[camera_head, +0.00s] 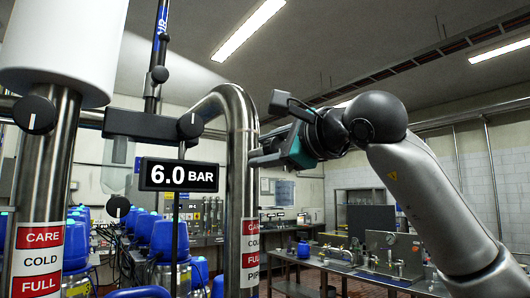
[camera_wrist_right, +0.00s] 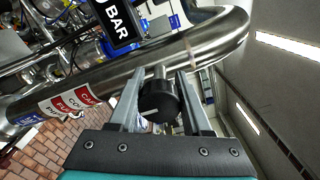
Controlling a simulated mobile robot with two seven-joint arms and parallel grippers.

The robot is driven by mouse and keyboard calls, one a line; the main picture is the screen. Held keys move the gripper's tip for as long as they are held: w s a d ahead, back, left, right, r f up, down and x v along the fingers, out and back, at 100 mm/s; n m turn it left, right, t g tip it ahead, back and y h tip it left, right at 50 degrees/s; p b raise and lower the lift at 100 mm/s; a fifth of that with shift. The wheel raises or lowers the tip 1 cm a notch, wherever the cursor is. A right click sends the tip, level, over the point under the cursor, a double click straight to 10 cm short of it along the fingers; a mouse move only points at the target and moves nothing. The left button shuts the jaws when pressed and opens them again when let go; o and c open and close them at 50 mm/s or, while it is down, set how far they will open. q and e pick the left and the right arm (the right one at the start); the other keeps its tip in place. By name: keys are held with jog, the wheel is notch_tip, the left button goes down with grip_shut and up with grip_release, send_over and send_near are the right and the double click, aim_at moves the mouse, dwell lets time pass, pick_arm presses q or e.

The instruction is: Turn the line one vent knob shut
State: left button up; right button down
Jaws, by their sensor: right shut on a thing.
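My right gripper (camera_head: 256,158) comes in from the right in the head view, with its fingers at the right side of the steel pipe (camera_head: 240,125). In the right wrist view, my right gripper (camera_wrist_right: 160,84) is shut on a black round knob (camera_wrist_right: 158,102) on a short stem by the pipe. This knob is hidden behind the fingers in the head view. No label marks it as the line one vent knob. My left gripper is not in view.
Other black knobs show at the left pipe (camera_head: 34,114) and beside the bend (camera_head: 190,125). A "6.0 BAR" display (camera_head: 178,174) hangs between the pipes. Blue-topped devices (camera_head: 168,240) stand behind it. A metal bench (camera_head: 375,268) stands at the back right.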

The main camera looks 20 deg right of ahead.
dwell(0.4)
jog(key=shift+c, duration=1.7)
grip_release()
jog(key=shift+s, duration=0.1)
jog(key=b+v, duration=0.2)
jog(key=v, duration=1.3)
jog(key=shift+d, duration=0.1)
